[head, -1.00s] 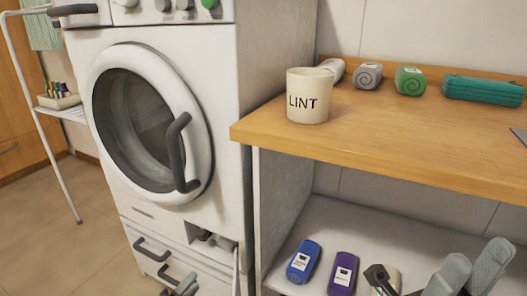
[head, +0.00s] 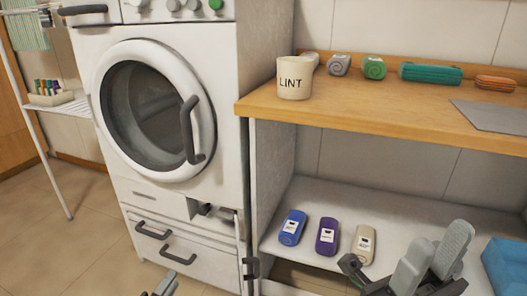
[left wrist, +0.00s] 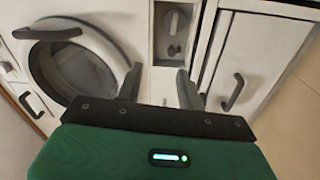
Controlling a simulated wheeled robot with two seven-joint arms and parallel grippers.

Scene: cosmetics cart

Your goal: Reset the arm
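My left gripper (head: 160,287) shows only as fingertips at the bottom edge of the head view, in front of the washing machine's lower drawers. In the left wrist view my left gripper (left wrist: 158,88) has its two fingers apart with nothing between them. It faces the front of the washing machine. My right gripper (head: 436,250) is at the lower right of the head view, in front of the lower shelf. Its two grey fingers stand apart, and I see nothing held between them.
The washing machine (head: 220,90) has its round door shut. A LINT cup (head: 295,78) stands on the wooden counter (head: 350,105). Blue, purple and beige bottles (head: 327,236) lie on the lower shelf (head: 370,205). A blue box (head: 508,265) is at the right. A drying rack (head: 50,165) stands left.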

